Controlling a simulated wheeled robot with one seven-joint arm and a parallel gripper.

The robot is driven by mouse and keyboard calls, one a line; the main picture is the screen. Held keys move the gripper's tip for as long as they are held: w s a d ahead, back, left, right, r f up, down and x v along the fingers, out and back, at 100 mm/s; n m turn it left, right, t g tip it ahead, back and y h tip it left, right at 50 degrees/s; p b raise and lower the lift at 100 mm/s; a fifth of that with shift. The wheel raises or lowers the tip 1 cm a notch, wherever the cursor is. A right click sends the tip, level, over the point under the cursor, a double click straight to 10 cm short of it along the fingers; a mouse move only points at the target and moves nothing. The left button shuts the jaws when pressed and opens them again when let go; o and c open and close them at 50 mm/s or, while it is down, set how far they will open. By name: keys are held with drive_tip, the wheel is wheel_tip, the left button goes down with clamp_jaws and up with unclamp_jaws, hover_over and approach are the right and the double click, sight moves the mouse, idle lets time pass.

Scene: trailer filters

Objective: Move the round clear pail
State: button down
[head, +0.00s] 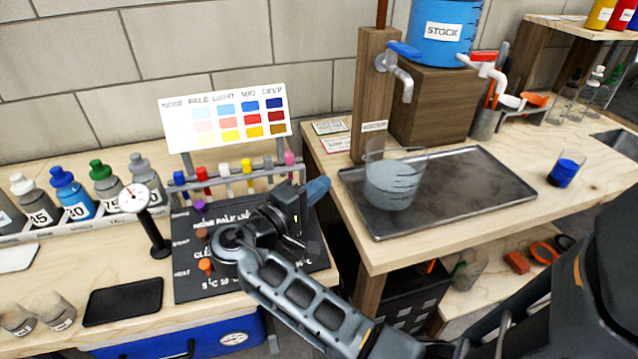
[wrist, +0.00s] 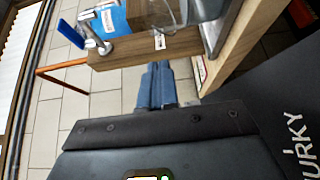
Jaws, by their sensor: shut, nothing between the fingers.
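The round clear pail (head: 393,188) stands upright on the left part of the dark metal tray (head: 475,197), below the tap with the blue lever (head: 400,75). It has dark level marks, and its lower part looks pale grey-blue. In the wrist view the pail (wrist: 165,12) is cut off by the top edge. My gripper (head: 319,190) is shut and empty, left of the pail and apart from it, above the gap between the two benches. Its blue fingers (wrist: 156,86) lie together in the wrist view.
A blue STOCK container (head: 443,32) sits on a wooden block (head: 435,105) behind the tray. A wooden post (head: 372,95) stands close behind the pail. A cup of blue liquid (head: 566,170) is at right. Capped vials (head: 203,174) and a colour chart (head: 228,115) stand at left.

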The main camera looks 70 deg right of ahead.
sight(424, 168)
drive_tip(key=shift+s+d+p, duration=0.4)
drive_tip(key=shift+s+d, duration=0.55)
drive_tip(key=shift+d, duration=0.5)
drive_tip(key=shift+s+d+p, duration=0.4)
drive_tip(key=shift+s+d, duration=0.55)
drive_tip(key=shift+d, duration=0.5)
drive_tip(key=shift+s+d+p, duration=0.4)
drive_tip(key=shift+s+d, duration=0.55)
drive_tip(key=shift+d, duration=0.5)
drive_tip(key=s+d, duration=0.2)
drive_tip(key=s, duration=0.2)
drive_tip(key=s+d, duration=0.2)
drive_tip(key=s, duration=0.2)
drive_tip(key=s+d+p, duration=0.1)
drive_tip(key=s+d, duration=0.1)
drive_tip(key=s, duration=0.2)
drive_tip(key=shift+s+d, duration=0.35)
